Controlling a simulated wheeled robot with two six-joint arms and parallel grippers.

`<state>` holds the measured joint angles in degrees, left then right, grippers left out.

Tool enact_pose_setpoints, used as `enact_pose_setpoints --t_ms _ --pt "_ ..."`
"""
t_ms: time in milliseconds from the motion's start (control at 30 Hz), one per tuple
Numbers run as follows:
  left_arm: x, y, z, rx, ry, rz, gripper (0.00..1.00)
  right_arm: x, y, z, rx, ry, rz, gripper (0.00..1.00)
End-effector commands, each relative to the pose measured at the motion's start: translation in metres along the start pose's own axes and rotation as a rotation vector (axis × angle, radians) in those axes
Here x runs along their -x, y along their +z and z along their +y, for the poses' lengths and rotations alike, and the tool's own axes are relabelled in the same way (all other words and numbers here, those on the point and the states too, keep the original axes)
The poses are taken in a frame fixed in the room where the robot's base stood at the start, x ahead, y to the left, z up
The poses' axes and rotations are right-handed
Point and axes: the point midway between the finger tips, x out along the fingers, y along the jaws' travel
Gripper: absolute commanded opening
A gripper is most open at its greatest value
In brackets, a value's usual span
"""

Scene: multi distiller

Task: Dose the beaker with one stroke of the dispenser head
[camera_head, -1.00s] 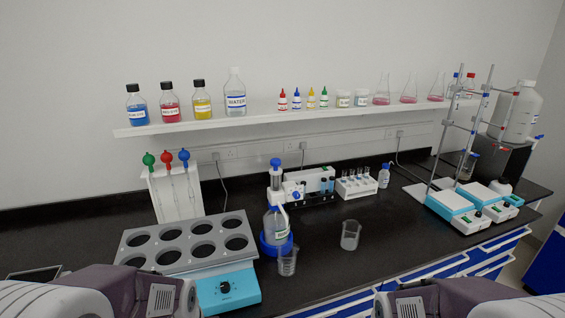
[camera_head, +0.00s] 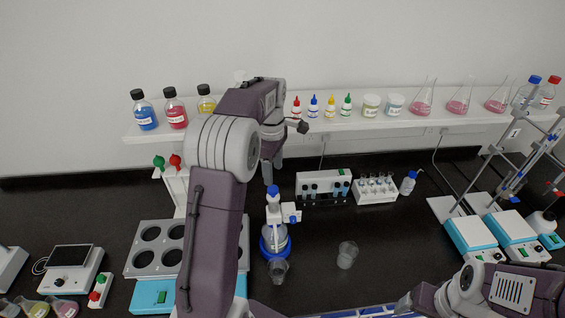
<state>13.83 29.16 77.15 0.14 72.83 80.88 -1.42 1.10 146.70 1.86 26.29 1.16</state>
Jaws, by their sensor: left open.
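The dispenser bottle (camera_head: 273,232) stands upright in a blue ring base in the middle of the bench. Its white dispenser head has a blue top (camera_head: 273,190). One clear beaker (camera_head: 278,271) stands just in front of the blue base; another clear beaker (camera_head: 347,256) stands apart to the right. My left gripper (camera_head: 270,178) points down just above the blue top, open and empty; I cannot tell whether it touches the top. My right gripper (camera_head: 403,305) is low at the bottom edge, small and partly cut off, with its jaws unclear.
My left arm hides part of the grey rack with round holes (camera_head: 145,259) and the stand of colored pipettes. A white device (camera_head: 322,184) and a tube rack (camera_head: 375,189) stand behind. A shelf (camera_head: 390,124) with bottles crosses the wall. Bench between the beakers is clear.

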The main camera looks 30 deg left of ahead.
Motion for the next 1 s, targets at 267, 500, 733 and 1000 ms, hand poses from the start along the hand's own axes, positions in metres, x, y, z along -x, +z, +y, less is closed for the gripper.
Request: enact_pose_setpoints --t_ms 267,500,733,1000 --pt "-0.048 0.001 -0.001 -0.003 -0.005 -0.001 0.55 0.016 -0.002 0.0 0.0 0.0 0.0 0.82" --pt "-0.082 0.001 -0.001 -0.003 -0.002 -0.001 0.55 0.025 -0.003 -0.001 0.0 0.0 0.001 0.82" --pt "-0.087 0.001 0.0 -0.004 0.002 0.0 0.55 0.025 -0.003 -0.001 0.0 0.0 0.001 0.82" --pt "-0.087 0.001 0.0 -0.004 0.001 0.0 0.03 0.025 -0.003 -0.001 0.0 0.0 0.001 0.82"
